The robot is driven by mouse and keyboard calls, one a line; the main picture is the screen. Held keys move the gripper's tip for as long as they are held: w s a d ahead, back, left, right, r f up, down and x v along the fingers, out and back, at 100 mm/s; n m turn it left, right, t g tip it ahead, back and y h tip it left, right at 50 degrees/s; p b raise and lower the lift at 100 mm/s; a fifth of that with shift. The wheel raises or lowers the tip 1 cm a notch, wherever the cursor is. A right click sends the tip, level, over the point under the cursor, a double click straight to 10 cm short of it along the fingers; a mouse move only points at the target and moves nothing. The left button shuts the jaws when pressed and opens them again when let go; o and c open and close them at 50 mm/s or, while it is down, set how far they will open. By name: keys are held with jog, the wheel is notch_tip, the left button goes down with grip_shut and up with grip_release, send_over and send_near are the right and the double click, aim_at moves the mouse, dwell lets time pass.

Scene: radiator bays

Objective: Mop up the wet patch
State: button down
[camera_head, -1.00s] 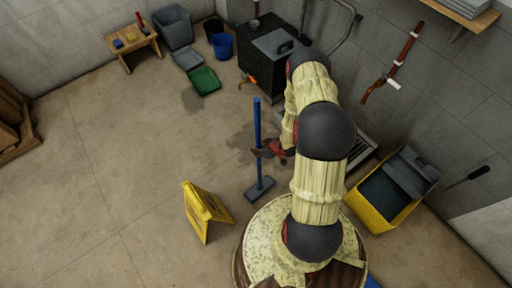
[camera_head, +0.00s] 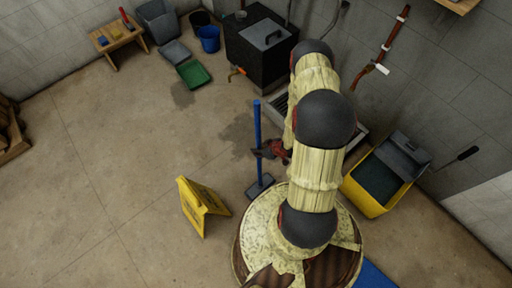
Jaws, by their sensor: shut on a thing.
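My gripper (camera_head: 265,151) is shut on the upright blue handle of a mop (camera_head: 257,120). The mop's flat dark head (camera_head: 259,187) is down at floor level, just in front of my base. A dark wet patch (camera_head: 238,131) lies on the floor behind and left of the handle. The mop head is apart from it, on the near side. Another dark patch (camera_head: 182,94) lies farther back, near a green tray. My arm may hide floor to the right of the handle.
A yellow floor sign (camera_head: 201,205) stands left of the mop. A yellow mop bucket (camera_head: 377,184) is at right. A black box-like unit (camera_head: 260,50), green tray (camera_head: 194,73), blue bucket (camera_head: 208,38) and small bench (camera_head: 118,37) are at the back. The left floor is open.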

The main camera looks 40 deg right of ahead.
jog(key=s, duration=0.4)
jog(key=shift+s+r, duration=0.1)
jog(key=shift+s, duration=0.05)
jog(key=shift+d, duration=0.1)
dwell(0.3)
notch_tip(320, 180, up, 7)
jog(key=p, duration=0.5)
jog(key=shift+p, duration=0.4)
dwell(0.3)
